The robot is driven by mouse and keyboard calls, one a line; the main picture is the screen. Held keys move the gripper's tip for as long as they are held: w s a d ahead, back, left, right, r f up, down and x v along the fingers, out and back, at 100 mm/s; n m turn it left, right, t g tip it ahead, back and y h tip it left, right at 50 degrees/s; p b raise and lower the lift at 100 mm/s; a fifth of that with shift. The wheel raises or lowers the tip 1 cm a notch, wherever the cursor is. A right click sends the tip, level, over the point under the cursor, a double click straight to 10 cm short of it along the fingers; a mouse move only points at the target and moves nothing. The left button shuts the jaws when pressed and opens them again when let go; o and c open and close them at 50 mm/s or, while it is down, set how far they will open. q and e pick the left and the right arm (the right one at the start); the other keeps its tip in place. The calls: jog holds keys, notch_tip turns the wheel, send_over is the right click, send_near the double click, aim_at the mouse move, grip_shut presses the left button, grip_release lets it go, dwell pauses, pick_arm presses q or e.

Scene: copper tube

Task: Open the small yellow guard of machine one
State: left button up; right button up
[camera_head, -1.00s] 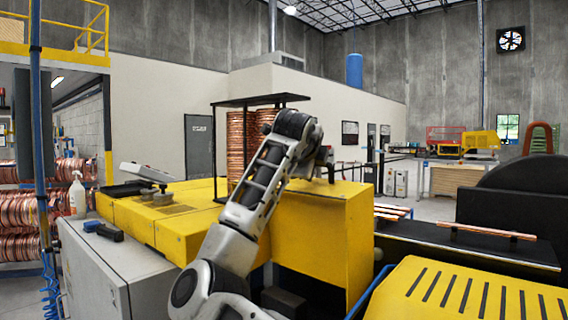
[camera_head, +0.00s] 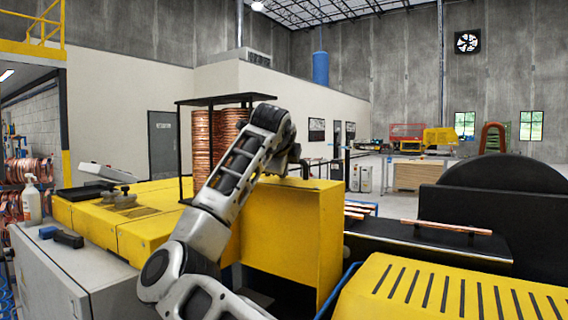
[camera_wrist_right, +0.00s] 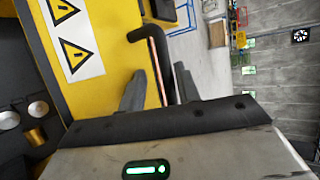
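The yellow guard (camera_head: 295,235) stands in the middle of the head view as a box-like cover, upright on the machine. In the right wrist view its yellow face (camera_wrist_right: 105,25) carries two warning triangles, and a black bent handle (camera_wrist_right: 143,33) stands out beside it. My right gripper (camera_wrist_right: 160,90) has its fingers apart, with the handle's bar, which has a copper-coloured streak, between them. Gaps show on both sides, so contact is not clear. In the head view my right arm reaches over the guard's top, and the fingers are hidden there. My left gripper is not in view.
A black rack of copper coils (camera_head: 237,125) stands behind my arm. A slotted yellow cover (camera_head: 450,295) is at the lower right. A copper tube (camera_head: 446,227) lies on a black bed. Metal parts (camera_wrist_right: 37,110) show in a dark recess beside the guard.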

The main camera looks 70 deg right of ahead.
jog(key=b+v, duration=0.2)
jog(key=v, duration=1.4)
jog(key=shift+b, duration=0.35)
jog(key=shift+c, duration=0.3)
